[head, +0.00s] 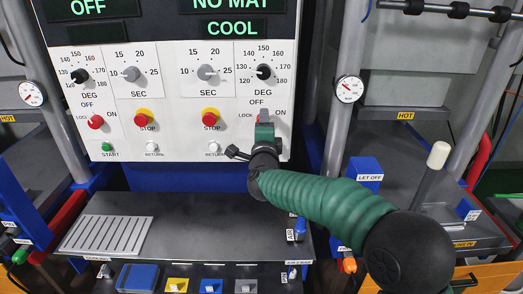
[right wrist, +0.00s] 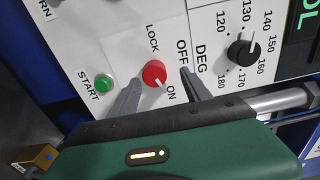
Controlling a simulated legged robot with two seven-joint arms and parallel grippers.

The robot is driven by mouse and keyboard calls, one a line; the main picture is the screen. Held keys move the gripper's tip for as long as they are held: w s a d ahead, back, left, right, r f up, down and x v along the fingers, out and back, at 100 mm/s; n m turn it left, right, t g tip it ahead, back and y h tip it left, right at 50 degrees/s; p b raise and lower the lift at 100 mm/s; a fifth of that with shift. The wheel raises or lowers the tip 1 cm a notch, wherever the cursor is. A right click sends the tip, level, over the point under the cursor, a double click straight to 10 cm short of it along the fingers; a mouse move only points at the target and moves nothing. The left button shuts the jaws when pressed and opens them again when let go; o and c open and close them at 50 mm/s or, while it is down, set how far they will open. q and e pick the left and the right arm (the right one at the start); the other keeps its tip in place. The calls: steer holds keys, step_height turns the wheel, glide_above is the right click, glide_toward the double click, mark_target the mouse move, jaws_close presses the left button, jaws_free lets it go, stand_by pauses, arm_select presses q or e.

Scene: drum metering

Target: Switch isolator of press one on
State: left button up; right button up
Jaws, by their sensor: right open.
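The right-hand isolator, a red rotary knob (right wrist: 154,73) with LOCK, OFF and ON labels, is on the white press panel (head: 180,128). Its pale mark appears turned toward ON. My right gripper (right wrist: 157,90) is open, with one grey finger on each side of the knob; contact cannot be told. In the head view my right gripper (head: 264,132) covers most of that isolator. A second red isolator (head: 95,121) is on the left half of the panel, clear of my arm. Which isolator is press one's cannot be read. My left gripper is not in view.
Near the gripper are a green START button (right wrist: 104,83), a black DEG dial (right wrist: 240,51) and a yellow-red STOP button (head: 211,118). The right display (head: 232,28) reads NO MAT and COOL; the left (head: 104,34) reads OFF. A white-knobbed lever (head: 438,155) stands at right.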

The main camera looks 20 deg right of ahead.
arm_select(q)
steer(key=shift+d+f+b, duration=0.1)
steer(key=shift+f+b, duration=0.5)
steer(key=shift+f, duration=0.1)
arm_select(e)
steer(key=v, duration=1.6)
steer(key=shift+s, duration=0.25)
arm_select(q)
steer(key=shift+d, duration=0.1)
arm_select(e)
steer(key=shift+f, duration=0.15)
